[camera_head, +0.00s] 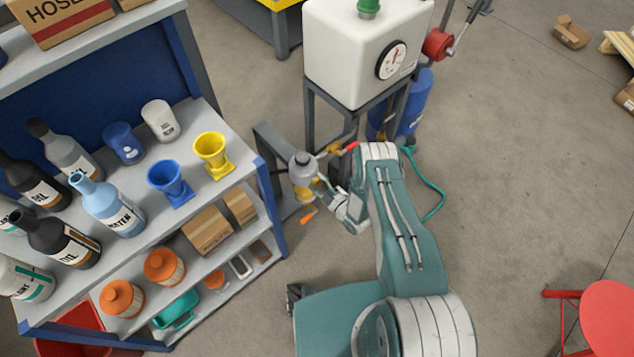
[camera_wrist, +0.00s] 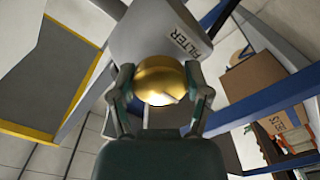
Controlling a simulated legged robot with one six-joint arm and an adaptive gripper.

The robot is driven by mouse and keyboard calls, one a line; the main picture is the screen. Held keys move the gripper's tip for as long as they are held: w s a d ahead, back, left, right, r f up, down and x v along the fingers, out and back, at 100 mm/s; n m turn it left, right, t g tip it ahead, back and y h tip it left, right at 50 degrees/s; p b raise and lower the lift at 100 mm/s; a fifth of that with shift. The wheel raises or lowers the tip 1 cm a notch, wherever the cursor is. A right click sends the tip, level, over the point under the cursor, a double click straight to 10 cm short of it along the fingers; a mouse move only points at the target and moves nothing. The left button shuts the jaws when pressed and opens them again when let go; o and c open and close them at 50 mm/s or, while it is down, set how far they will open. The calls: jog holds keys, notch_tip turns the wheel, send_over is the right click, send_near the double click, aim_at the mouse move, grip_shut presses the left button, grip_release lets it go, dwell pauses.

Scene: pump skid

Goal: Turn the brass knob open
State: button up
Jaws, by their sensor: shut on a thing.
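The round brass knob (camera_wrist: 160,78) is between the two fingers of my gripper (camera_wrist: 160,88) in the wrist view. The fingers press on its left and right sides, so my gripper is shut on it. A grey filter housing (camera_wrist: 158,32) with a partly readable "FILTER" label is right behind the knob. In the head view, the grey housing (camera_head: 302,162) stands between the shelf and the white tank, with my gripper (camera_head: 322,192) at its lower right. Brass shows beside the fingers there, but I cannot tell how far the knob is turned.
A white tank (camera_head: 345,50) with a gauge stands on a dark frame behind. A red-ended lever (camera_head: 350,147) and an orange handle (camera_head: 308,216) are close to my gripper. The loaded shelf (camera_head: 268,178) stands close on the left. Open floor (camera_head: 510,190) is on the right.

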dwell(0.4)
jog(key=o, duration=1.2)
jog(key=shift+a, duration=0.1)
jog(key=shift+s, duration=0.1)
jog(key=v, duration=1.2)
